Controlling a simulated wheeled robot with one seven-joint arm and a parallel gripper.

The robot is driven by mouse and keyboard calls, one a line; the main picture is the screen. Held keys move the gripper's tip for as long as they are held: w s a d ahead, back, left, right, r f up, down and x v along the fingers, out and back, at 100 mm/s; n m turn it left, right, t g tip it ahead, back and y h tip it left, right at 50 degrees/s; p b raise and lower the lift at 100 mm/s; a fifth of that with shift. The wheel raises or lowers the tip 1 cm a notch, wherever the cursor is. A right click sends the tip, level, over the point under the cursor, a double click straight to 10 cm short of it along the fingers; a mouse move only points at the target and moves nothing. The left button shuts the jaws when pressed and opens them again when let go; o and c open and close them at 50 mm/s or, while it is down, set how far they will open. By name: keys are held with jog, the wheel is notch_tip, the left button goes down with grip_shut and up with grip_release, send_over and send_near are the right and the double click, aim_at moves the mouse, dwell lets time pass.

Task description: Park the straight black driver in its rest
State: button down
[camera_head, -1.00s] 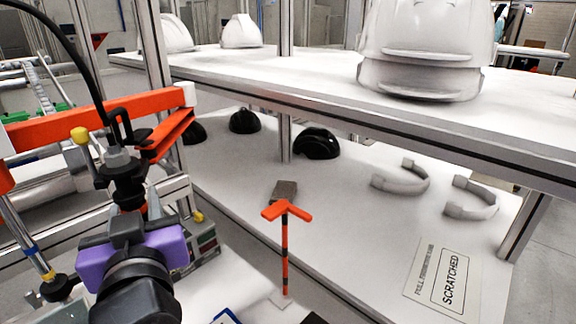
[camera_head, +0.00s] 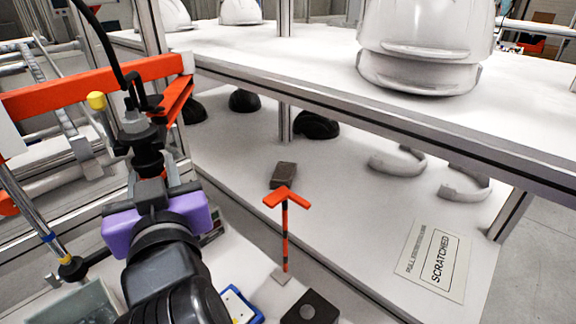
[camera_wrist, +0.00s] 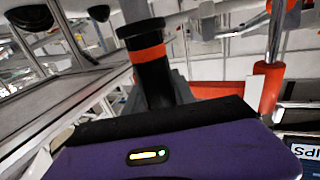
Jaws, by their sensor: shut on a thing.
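The straight black driver (camera_head: 147,160) hangs upright under a black cable at the left of the head view. My gripper (camera_head: 152,196), with its purple body, is shut on the driver low on its shaft. In the wrist view, the driver (camera_wrist: 155,80) rises from beyond my purple gripper as a dark cylinder with an orange band. An orange bar with a forked end (camera_head: 176,98) stands close to the driver, behind and to its right. A thin orange post with a V-shaped top (camera_head: 286,198) stands further right, apart from the gripper. I cannot tell which of these is the rest.
A black block with a round recess (camera_head: 310,308) and a blue-edged white tray (camera_head: 240,306) lie at the bottom. A grey bin (camera_head: 80,305) is lower left. A two-level white shelf (camera_head: 350,215) holding helmet shells fills the right side.

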jog(key=d+p, duration=0.1)
jog(key=d, duration=0.6)
jog(key=shift+d, duration=0.25)
jog(key=shift+w, duration=0.1)
jog(key=d+p, duration=0.1)
jog(key=d, duration=0.9)
jog(key=shift+w+p, duration=0.15)
jog(key=shift+p, duration=0.2)
dwell(0.4)
jog(key=shift+w, duration=3.25)
jog(key=shift+c, duration=1)
grip_release()
